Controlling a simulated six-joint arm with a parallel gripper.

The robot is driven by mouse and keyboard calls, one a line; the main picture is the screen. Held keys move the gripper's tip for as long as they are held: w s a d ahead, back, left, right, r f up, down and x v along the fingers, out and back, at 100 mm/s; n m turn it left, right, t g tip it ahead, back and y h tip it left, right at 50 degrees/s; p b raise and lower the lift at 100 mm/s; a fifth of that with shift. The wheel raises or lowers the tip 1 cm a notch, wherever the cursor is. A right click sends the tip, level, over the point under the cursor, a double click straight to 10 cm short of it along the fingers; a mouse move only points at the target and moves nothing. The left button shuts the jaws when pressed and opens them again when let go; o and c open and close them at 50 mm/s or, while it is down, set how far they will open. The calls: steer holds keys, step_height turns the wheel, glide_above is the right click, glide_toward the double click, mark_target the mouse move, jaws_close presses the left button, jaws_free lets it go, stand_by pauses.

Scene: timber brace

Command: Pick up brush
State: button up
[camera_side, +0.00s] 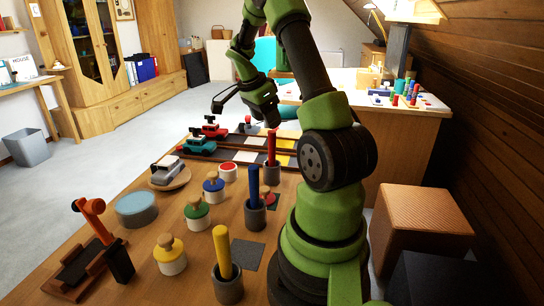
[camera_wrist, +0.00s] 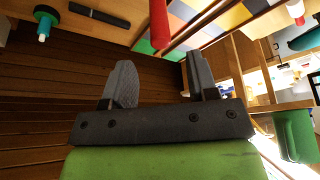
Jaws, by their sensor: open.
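My gripper (camera_side: 222,102) is raised above the far end of the wooden bench in the side view, near the toy cars. In the wrist view its two dark fingers (camera_wrist: 158,75) stand apart with nothing between them. No thing can be clearly told as a brush. Upright coloured sticks stand in grey cups on the bench: a red stick (camera_side: 271,147), a blue stick (camera_side: 254,182) and a yellow stick (camera_side: 223,252). A red rod (camera_wrist: 158,24) shows beyond the fingers at the top of the wrist view, apart from them.
The bench holds several knobbed pots, such as a yellow one (camera_side: 170,258), a blue-grey round block (camera_side: 137,209), a red car (camera_side: 209,131), a teal car (camera_side: 197,146) and an orange-and-black item (camera_side: 92,222). A woven box (camera_side: 422,235) stands right of my arm.

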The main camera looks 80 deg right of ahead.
mark_target(274, 138)
steer(key=x, duration=0.7)
steer(key=shift+w+f, duration=0.15)
steer(key=shift+f, duration=0.05)
jaws_close()
